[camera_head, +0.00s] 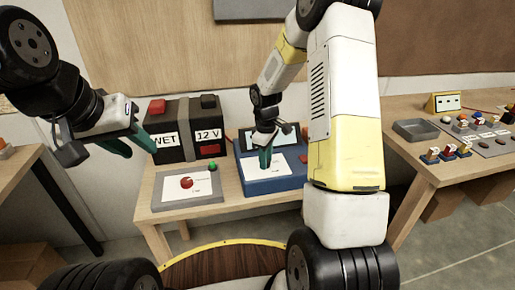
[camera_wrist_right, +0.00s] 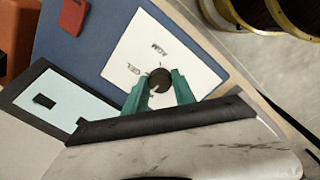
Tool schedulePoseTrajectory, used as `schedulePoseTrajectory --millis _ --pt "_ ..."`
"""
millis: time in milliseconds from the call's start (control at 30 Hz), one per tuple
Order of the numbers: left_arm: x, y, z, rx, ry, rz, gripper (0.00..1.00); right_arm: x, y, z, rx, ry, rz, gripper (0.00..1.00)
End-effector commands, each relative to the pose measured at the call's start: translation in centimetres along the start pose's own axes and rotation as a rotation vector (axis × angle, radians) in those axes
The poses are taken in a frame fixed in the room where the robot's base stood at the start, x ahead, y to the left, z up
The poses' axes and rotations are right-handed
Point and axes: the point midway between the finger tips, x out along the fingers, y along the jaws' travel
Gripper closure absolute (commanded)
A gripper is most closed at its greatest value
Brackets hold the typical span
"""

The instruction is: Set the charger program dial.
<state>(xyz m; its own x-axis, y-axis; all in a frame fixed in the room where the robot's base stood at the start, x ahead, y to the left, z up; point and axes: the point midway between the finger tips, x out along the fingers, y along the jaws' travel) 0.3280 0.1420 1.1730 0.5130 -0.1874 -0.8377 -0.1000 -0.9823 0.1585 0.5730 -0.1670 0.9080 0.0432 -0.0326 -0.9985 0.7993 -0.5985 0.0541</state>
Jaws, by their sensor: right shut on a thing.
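The blue charger (camera_head: 275,184) stands on the wooden table, with a pale screen (camera_wrist_right: 62,102) and a white program plate (camera_wrist_right: 185,45). The plate reads AGM and GEL in the right wrist view; other lettering is hidden. The round black dial (camera_wrist_right: 160,80) sits on this plate. My right gripper (camera_wrist_right: 158,88) points down at the plate, its teal fingers shut on the dial from both sides. Which mark the dial points to cannot be made out. My left gripper (camera_head: 131,146) is open and empty, in the air left of the battery.
A black battery (camera_head: 176,147) labelled WET and 12 V stands behind a grey panel (camera_head: 160,204) with a red knob (camera_head: 186,183) and a green button (camera_head: 213,167). Another table at right holds a grey tray (camera_head: 414,131) and several small parts. A round wooden top (camera_head: 225,265) is in front.

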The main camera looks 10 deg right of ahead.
Motion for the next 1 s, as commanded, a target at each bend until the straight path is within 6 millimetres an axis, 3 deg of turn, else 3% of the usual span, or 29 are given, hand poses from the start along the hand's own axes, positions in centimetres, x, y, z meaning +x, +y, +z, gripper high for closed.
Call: schedulePoseTrajectory --millis 767,800,900,1000 --pt "0.00 0.00 0.00 0.000 0.000 0.000 0.64 0.01 0.08 0.00 -0.105 0.006 0.001 1.00" --pt "0.00 0.00 0.00 0.000 0.000 0.000 0.64 0.01 0.07 0.00 -0.104 0.006 0.001 0.63" --pt "0.00 0.00 0.00 0.000 0.000 0.000 0.64 0.01 0.07 0.00 -0.104 0.006 0.001 0.47" --pt "0.00 0.00 0.00 0.000 0.000 0.000 0.64 0.01 0.05 0.00 -0.103 0.006 0.001 0.47"
